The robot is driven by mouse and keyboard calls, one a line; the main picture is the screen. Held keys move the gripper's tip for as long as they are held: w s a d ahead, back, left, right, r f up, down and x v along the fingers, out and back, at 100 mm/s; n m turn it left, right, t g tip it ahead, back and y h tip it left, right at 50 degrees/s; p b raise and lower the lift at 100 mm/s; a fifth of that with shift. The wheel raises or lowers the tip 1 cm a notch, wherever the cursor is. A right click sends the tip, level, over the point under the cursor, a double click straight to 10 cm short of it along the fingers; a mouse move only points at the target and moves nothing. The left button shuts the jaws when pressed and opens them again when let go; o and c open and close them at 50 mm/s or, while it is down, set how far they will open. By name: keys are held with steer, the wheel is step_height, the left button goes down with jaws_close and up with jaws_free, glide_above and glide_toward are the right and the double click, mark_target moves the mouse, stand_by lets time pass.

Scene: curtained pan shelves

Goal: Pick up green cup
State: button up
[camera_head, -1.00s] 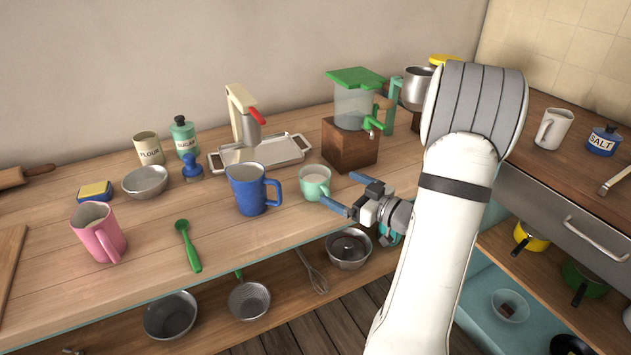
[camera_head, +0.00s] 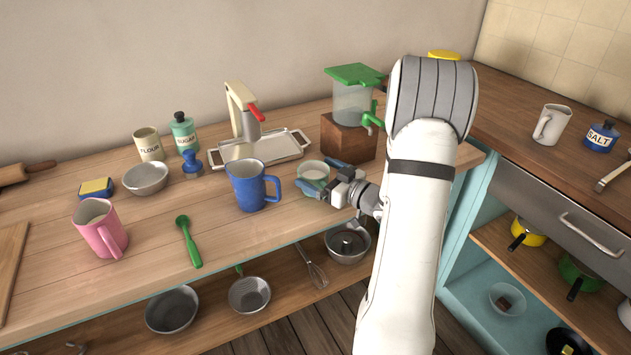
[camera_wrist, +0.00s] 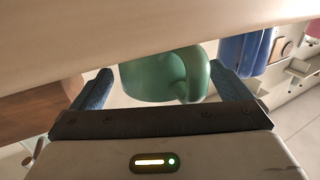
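The light green cup (camera_head: 314,171) stands upright on the wooden counter, just right of the blue mug (camera_head: 252,186). My gripper (camera_head: 320,176) is at the cup, and its blue fingers cover part of the cup's lower side in the head view. In the wrist view the cup (camera_wrist: 164,75) shows between the two spread fingers of my gripper (camera_wrist: 160,88), with its handle toward the right finger. The fingers are open, with a gap visible beside the left one. Contact with the right finger is hard to tell.
The blue mug (camera_wrist: 246,52) is close beyond the right finger in the wrist view. A wooden block (camera_head: 347,142) with a green-lidded dispenser stands behind the cup. A metal tray (camera_head: 293,148) lies behind left. The counter's front edge is near.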

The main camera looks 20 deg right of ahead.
steer(key=c, duration=1.1)
